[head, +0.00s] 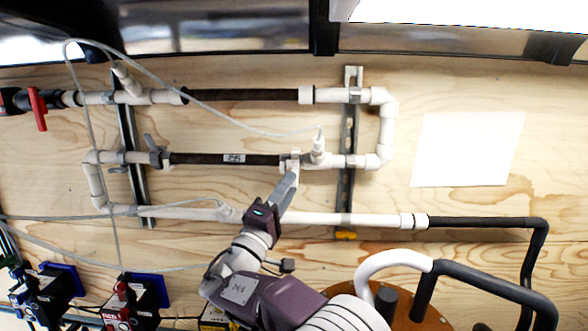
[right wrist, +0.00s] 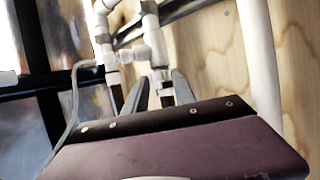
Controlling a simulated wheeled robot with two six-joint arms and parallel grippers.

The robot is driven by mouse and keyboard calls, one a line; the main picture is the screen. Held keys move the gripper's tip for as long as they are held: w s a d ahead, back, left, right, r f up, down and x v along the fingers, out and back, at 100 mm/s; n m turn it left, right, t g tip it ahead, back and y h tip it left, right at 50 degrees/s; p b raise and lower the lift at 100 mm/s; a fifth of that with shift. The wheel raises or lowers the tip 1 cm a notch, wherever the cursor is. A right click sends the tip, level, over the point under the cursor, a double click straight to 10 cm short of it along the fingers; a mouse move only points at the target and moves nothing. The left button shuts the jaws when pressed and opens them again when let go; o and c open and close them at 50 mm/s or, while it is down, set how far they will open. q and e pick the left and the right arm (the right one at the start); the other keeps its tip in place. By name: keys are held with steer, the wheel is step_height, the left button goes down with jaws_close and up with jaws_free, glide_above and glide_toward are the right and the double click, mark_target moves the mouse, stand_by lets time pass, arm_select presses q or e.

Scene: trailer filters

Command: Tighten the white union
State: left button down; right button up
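The white union (head: 293,158) is a white fitting at the right end of the middle dark filter tube (head: 205,158), on the wooden wall. My right gripper (head: 290,182) reaches up to it from below, its fingertips right at the fitting. In the right wrist view, my right gripper (right wrist: 161,88) has its two grey fingers apart. The white fitting (right wrist: 160,76) and a short dark stretch of tube show between them. Gaps show beside the tube; whether either finger touches the union cannot be told. My left gripper is not in view.
A white valve stem (head: 318,147) stands just right of the union. White pipes run above and below (head: 310,218), held on metal rails (head: 347,190). A thin grey hose (head: 200,95) loops across the upper pipes. A blank white sheet (head: 467,149) is at the right.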

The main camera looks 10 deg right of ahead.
steer(key=x, duration=0.1)
steer(key=p+x, duration=0.1)
steer(key=shift+w+d+r, duration=0.1)
steer(key=shift+r, duration=0.25)
steer(key=shift+w+d+f, duration=0.2)
steer(key=shift+w+d, duration=0.05)
steer(key=shift+w, duration=0.15)
steer(key=shift+s+a, duration=0.1)
jaws_close()
stand_by(0.7)
